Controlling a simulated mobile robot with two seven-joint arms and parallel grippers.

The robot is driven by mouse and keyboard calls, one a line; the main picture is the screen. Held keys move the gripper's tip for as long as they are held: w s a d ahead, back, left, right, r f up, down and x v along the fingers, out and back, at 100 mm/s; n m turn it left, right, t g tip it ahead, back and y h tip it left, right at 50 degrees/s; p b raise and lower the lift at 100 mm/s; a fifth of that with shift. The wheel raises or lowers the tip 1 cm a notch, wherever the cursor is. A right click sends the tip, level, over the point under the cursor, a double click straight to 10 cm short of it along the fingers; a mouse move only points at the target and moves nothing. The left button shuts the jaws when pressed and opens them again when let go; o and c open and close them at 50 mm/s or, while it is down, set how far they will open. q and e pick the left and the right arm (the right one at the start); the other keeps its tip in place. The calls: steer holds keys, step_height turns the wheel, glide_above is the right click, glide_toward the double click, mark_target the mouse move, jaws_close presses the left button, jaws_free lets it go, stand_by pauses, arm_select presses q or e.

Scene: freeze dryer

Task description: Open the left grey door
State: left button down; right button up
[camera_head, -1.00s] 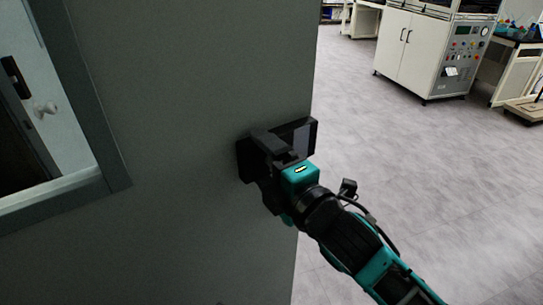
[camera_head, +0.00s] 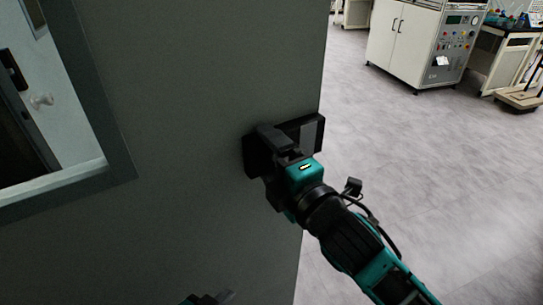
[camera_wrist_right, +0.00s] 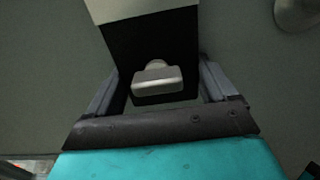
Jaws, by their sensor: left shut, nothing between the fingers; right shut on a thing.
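The grey door (camera_head: 205,85) fills the left half of the head view, with a framed window at its left and its edge running down the middle. My right gripper (camera_head: 283,148) is against the door near that edge. In the right wrist view, a small pale metal handle (camera_wrist_right: 157,81) on a dark plate lies between its fingers (camera_wrist_right: 160,92). The right gripper is shut on this handle; the contact itself is partly hidden. My left gripper (camera_head: 212,298) just shows at the bottom edge of the head view, low in front of the door, shut and empty.
Beyond the door edge is open grey floor (camera_head: 420,180). A white cabinet (camera_head: 398,38) with a grey control panel stands at the back right. A bench (camera_head: 508,60) and a low platform scale (camera_head: 518,98) are farther right.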

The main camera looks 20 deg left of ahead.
steer(key=o, duration=1.3)
